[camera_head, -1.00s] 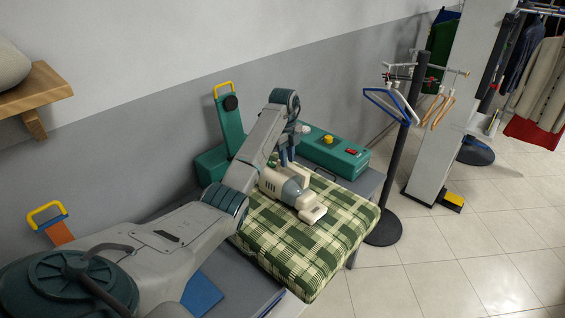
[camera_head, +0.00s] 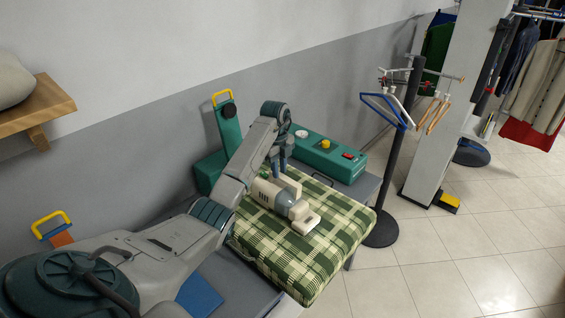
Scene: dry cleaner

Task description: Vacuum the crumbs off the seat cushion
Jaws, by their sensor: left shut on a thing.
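A green and cream checked seat cushion (camera_head: 335,245) lies on a grey table. A cream and grey-green handheld vacuum (camera_head: 268,195) is on or just over the cushion's top, with its pale nozzle (camera_head: 306,222) toward the front right. My left gripper (camera_head: 280,168) is shut on the vacuum from above, at its rear upper part; the arm hides some of the fingers. I cannot make out crumbs on the cushion at this size. My right gripper is not in view.
A green machine (camera_head: 326,150) with yellow and red buttons stands behind the cushion. A black rack post (camera_head: 397,160) with hangers stands close to the right. A wooden shelf (camera_head: 40,105) is at the far left. Tiled floor at the right is open.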

